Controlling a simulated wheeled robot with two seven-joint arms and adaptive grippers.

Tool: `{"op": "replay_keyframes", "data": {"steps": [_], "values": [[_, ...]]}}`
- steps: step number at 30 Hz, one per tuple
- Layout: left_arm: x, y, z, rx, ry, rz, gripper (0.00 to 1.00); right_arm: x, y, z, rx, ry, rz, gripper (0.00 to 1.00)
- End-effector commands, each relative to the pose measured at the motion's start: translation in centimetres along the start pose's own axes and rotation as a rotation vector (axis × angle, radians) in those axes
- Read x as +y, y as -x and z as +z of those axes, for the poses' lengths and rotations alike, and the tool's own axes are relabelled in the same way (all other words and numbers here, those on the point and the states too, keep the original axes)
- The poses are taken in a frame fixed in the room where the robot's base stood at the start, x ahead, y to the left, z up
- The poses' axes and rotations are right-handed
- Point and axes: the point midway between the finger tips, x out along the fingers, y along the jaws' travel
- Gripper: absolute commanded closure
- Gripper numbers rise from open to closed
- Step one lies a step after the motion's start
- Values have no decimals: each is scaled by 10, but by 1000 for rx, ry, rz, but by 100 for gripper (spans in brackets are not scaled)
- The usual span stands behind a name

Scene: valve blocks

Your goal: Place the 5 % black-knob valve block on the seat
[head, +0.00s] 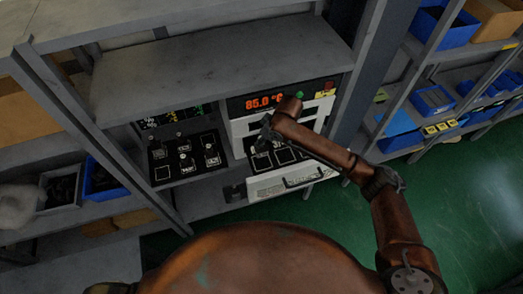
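A black panel (178,174) on the left of the shelf carries several small blocks with dark and pale parts, such as one block (184,148). Their labels are too small to read, so I cannot tell which one is the 5 % black-knob valve block. A white-fronted drawer (290,183) to the right has a black top with white-outlined squares (285,156). My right gripper (266,136) is over the back left of this black top. Its fingertips are small and dark, and I cannot tell whether they hold anything. My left gripper is not in view.
A display (265,103) reading 85.0 °C is behind my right gripper. A grey shelf board (220,75) overhangs both panels. A grey post (375,75) stands to the right. Blue bins (433,100) fill the right shelves; green floor (450,200) is clear.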

Motion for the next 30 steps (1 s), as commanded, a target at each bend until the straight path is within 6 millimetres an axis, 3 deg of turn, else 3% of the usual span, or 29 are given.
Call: {"op": "replay_keyframes", "data": {"steps": [3, 11, 18, 30], "values": [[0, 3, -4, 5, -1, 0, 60, 0, -21, 9, -1, -1, 0, 100], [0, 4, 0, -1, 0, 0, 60, 1, -39, 16, 1, -1, 2, 100], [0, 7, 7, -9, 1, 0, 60, 1, -69, 29, 0, -1, 1, 100], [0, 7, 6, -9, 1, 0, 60, 1, -76, 32, 1, -1, 2, 100]]}}
